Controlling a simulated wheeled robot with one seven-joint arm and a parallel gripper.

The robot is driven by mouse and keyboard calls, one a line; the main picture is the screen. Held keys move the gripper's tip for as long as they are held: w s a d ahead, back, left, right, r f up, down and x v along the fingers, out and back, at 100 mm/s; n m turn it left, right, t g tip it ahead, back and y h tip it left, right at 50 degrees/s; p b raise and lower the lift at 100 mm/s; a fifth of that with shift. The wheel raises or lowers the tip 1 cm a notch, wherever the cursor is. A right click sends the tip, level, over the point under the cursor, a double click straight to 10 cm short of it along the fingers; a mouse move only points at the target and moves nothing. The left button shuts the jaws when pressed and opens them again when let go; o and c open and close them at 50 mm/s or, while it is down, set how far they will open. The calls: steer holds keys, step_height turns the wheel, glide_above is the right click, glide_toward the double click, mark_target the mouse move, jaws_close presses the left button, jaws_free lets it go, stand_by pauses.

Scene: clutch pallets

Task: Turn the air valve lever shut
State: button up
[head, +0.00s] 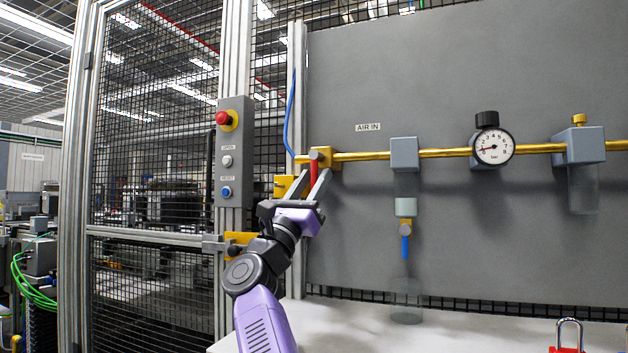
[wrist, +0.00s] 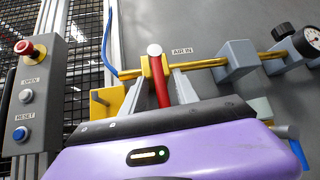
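The air valve (head: 324,157) is a brass body at the left end of the brass pipe, left of the AIR IN label. Its red lever (head: 314,172) hangs down from a round silver pivot, across the pipe's line. The lever also shows in the wrist view (wrist: 160,84). My gripper (head: 309,182) reaches up from below, with one finger on each side of the lever. In the wrist view the fingers (wrist: 158,90) stand apart, with gaps beside the lever. The lever's lower end is hidden behind my gripper.
A yellow bracket (head: 284,187) stands close to the left of my gripper. Right along the pipe are a grey block (head: 404,154) and a pressure gauge (head: 493,147). A button box (head: 234,150) is on the post at left. A red padlock (head: 568,338) is on the bench.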

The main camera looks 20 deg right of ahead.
steer(key=p+v, duration=0.1)
steer(key=v, duration=0.6)
steer(key=shift+s+a+f, duration=0.1)
